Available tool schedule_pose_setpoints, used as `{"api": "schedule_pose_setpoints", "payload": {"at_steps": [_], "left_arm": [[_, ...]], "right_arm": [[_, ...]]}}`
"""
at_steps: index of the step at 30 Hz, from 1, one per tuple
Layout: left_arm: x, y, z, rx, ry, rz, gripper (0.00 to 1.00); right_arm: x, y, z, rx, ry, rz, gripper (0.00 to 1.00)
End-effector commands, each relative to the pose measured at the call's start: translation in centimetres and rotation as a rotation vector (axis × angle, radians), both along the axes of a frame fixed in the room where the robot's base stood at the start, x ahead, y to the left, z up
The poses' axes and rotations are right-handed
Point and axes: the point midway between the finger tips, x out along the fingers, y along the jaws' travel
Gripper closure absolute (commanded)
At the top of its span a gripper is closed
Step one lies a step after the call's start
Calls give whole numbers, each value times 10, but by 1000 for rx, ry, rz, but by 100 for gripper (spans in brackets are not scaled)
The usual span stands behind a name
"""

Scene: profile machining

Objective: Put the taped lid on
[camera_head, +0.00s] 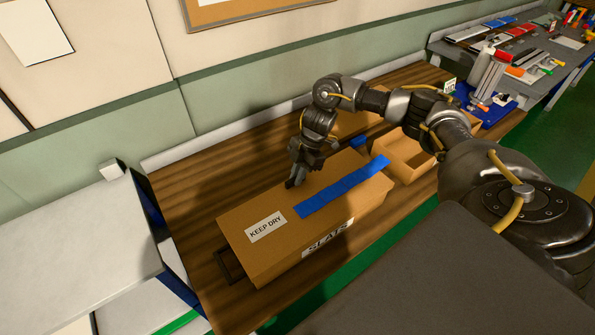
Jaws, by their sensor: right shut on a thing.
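The cardboard lid (236,212) has a "KEEP DRY" label and a long blue tape strip (342,187) across its top. It lies over a long cardboard box with a "SLATS" label (328,238) on its front side. The label's upper part looks covered by the lid's edge. I cannot tell whether the lid is fully seated. My right gripper (292,183) points down at the lid's rear edge, left of the tape, and is shut on the lid. The fingertips are small and dark here. My left gripper is not in view.
An open cardboard box (403,152) stands right of the lidded box on the wooden table (199,238). A dark bracket (229,265) sits at the lidded box's left end. A white-topped unit (75,245) is at left. A grey bench (560,75) with tools is at far right.

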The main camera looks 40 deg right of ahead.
Motion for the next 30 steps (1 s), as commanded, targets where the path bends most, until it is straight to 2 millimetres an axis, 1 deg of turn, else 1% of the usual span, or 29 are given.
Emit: {"api": "schedule_pose_setpoints", "payload": {"at_steps": [30], "left_arm": [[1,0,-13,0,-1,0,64]], "right_arm": [[0,0,-25,1,-1,0,100]]}}
